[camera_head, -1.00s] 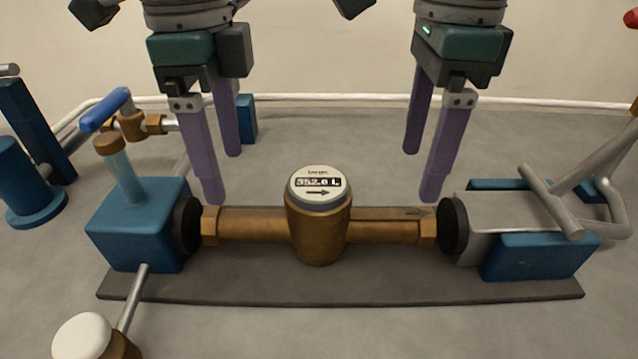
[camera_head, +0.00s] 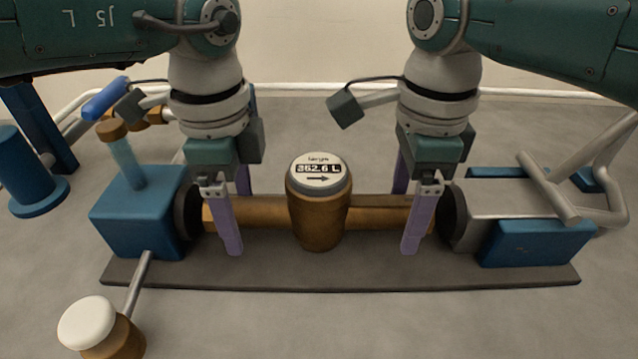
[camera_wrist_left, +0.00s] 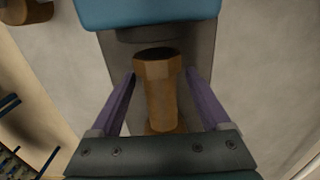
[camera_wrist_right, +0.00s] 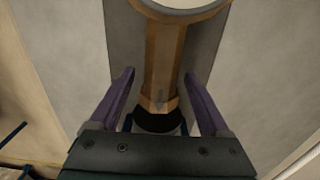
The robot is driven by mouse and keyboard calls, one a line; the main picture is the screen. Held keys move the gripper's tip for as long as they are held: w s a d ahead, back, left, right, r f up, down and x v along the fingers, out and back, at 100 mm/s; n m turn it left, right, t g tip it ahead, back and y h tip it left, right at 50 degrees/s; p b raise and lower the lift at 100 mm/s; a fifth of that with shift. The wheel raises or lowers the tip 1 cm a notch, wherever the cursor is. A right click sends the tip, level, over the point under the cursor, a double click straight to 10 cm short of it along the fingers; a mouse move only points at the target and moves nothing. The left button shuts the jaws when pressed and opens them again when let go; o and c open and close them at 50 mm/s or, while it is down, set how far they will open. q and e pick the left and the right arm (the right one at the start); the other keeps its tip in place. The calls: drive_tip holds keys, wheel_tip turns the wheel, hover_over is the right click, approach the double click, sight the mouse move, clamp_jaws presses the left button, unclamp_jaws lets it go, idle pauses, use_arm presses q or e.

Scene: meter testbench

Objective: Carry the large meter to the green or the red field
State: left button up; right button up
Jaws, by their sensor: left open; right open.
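The large meter (camera_head: 319,215) is a brass body with a round white-faced display and brass pipe ends on both sides. It lies level between two black clamp faces on the bench. My left gripper (camera_head: 238,222) is open, its purple fingers on either side of the left pipe end; the left wrist view shows the pipe (camera_wrist_left: 160,95) between them. My right gripper (camera_head: 405,222) is open around the right pipe end, and the right wrist view shows the pipe (camera_wrist_right: 162,65) between its fingers. The far fingers are partly hidden in the head view. No green or red field is visible.
A blue clamp block (camera_head: 138,215) stands left of the meter, and a grey and blue clamp unit (camera_head: 530,230) stands right. A dark base plate (camera_head: 340,272) lies underneath. A white-topped knob (camera_head: 88,322) sits at front left. Blue-handled piping (camera_head: 105,98) rises at back left.

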use_arm(q)
drive_tip(key=shift+f, duration=0.3)
use_arm(e)
drive_tip(key=shift+f, duration=0.25)
use_arm(q)
clamp_jaws()
use_arm(e)
clamp_jaws()
use_arm(q)
drive_tip(key=shift+r, duration=0.1)
use_arm(e)
drive_tip(key=shift+r, duration=0.1)
idle(0.7)
